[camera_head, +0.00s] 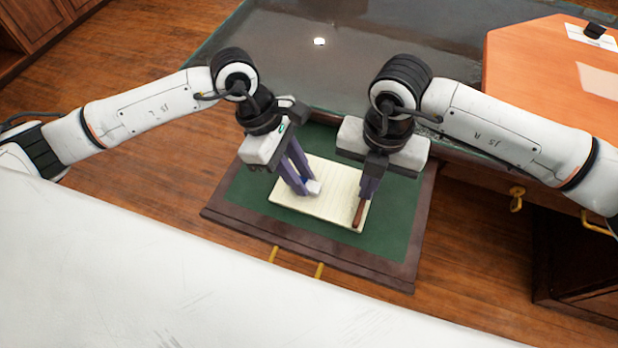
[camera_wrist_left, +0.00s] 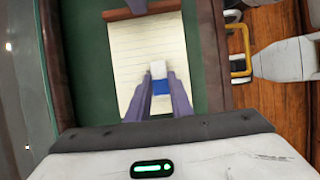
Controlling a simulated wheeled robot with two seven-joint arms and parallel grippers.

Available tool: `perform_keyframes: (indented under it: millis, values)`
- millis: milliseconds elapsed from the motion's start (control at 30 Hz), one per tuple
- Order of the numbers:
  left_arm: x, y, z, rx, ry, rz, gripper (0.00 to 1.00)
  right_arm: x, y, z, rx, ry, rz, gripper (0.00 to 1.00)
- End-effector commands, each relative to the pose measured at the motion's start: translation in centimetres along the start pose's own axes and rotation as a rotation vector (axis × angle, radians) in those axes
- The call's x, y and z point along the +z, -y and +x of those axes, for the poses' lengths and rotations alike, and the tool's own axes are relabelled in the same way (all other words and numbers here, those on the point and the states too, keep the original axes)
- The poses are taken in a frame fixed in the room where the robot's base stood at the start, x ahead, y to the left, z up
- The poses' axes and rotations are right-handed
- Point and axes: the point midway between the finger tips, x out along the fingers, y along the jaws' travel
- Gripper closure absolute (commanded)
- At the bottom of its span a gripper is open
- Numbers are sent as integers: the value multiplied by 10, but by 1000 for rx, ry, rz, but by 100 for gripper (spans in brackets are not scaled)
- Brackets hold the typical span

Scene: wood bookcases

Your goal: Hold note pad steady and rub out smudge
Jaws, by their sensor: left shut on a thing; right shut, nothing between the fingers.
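The cream, lined note pad (camera_head: 330,213) lies on a green surface, with a dark brown strip (camera_head: 358,213) along its right end; the pad also shows in the left wrist view (camera_wrist_left: 133,50). My left gripper (camera_head: 305,188) is shut on a white eraser with a blue sleeve (camera_wrist_left: 158,69), low over the pad's middle; contact with the paper is unclear. My right gripper (camera_head: 369,196) is shut and empty, pointing down at the pad's right end beside the brown strip. Whether it touches the pad is unclear. No smudge can be made out.
The green surface (camera_head: 400,215) has a raised brown wooden frame (camera_head: 300,254) with brass handles (camera_head: 273,254) at the front. A dark glossy top (camera_head: 350,50) lies behind it. An orange-brown wooden top (camera_head: 530,70) with papers stands at right.

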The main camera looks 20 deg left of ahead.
Motion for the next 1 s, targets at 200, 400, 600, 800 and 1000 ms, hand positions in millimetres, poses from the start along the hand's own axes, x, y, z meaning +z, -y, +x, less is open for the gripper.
perform_keyframes:
  millis: [200, 400, 600, 800, 1000]
  values:
    - [-2, 18, 3, -11, -5, -1, 98, 0, 3, 6, -7, -1, 3, 100]
    - [-2, 19, 3, -11, -5, -2, 98, 0, 3, 6, -8, -1, 3, 100]
    - [-1, 19, 0, -9, -4, -1, 98, 0, 3, 6, -8, 0, 4, 100]
    - [6, 17, -16, -4, -3, 1, 98, 0, 3, 6, -8, -2, 5, 100]
    - [13, 16, -31, -2, -2, 0, 98, -1, 3, 6, -8, -4, 4, 100]
